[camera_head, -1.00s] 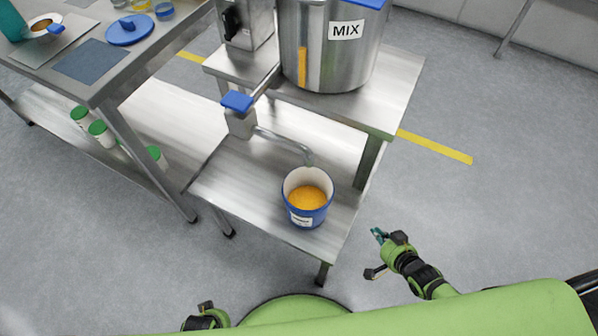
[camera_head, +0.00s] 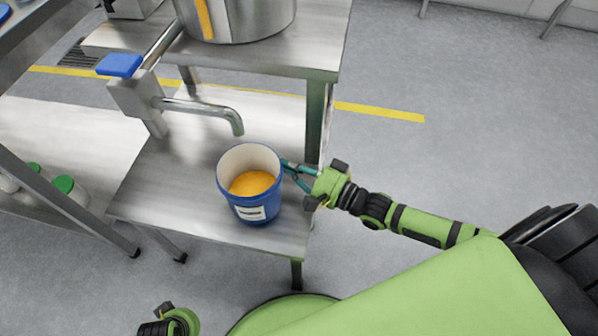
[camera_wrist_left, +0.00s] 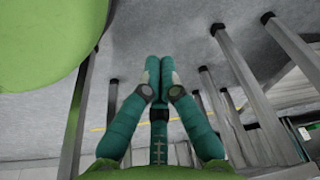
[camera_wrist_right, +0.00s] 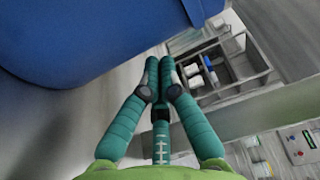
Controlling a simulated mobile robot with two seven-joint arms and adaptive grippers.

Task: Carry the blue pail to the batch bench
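The blue pail (camera_head: 262,206) stands upright on the lower steel shelf (camera_head: 165,195), below and in front of the bent spout. It is open, with a white inside, a label and orange-yellow contents. My right gripper (camera_head: 287,164) is at the pail's right side near the rim. In the right wrist view the pail (camera_wrist_right: 90,40) fills the upper left, beside the closed fingers (camera_wrist_right: 160,65); nothing shows between them. My left gripper (camera_wrist_left: 160,65) is shut and empty, low over the floor; only its wrist shows in the head view. No bench is marked as the batch bench.
A spout (camera_head: 205,107) with a blue handle (camera_head: 119,65) reaches over the shelf behind the pail. A steel pot (camera_head: 255,18) stands on the upper level. A shelf leg (camera_head: 316,125) is close to my right gripper. Another bench's edge (camera_head: 30,20) shows at left.

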